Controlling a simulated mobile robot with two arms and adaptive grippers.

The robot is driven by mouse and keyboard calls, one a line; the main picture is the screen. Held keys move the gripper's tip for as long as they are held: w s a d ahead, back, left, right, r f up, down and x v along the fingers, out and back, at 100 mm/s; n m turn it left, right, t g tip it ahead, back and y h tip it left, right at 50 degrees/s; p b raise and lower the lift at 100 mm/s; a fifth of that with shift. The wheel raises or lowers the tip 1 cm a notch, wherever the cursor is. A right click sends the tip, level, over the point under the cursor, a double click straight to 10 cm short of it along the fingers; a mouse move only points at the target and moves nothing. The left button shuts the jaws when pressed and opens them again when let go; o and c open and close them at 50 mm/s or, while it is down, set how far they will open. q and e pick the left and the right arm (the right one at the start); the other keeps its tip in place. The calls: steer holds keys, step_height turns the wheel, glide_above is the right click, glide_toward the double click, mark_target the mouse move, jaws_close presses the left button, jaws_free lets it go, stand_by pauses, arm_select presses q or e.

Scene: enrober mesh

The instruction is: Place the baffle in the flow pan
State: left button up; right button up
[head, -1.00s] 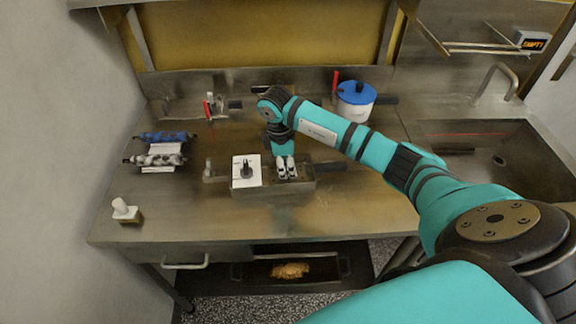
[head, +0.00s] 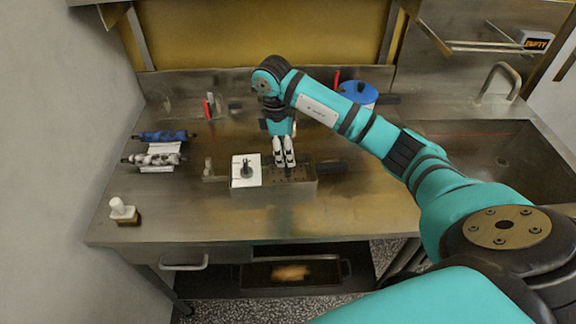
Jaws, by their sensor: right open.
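The flow pan appears to be the low metal box (head: 275,190) on the worktop, with a dark handle at its right end. A white square plate with a black upright knob (head: 237,181) sits at the box's left part; I cannot tell whether this is the baffle. The box's right part shows a dark, dotted top (head: 302,174). My right gripper (head: 285,164) points down, open, just above that dotted part, with nothing visible between its fingers. My left gripper is out of view.
Blue and mottled rollers (head: 160,137) lie at the left. A small white-topped block (head: 122,211) stands at the front left edge. A blue-lidded pot (head: 358,92) is behind my right arm. A sink (head: 500,160) lies right. The front right worktop is clear.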

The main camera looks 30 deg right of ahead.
steer(key=r, duration=0.5)
steer(key=shift+w+a+r, duration=0.2)
steer(key=shift+a+r, duration=0.1)
steer(key=shift+r, duration=0.1)
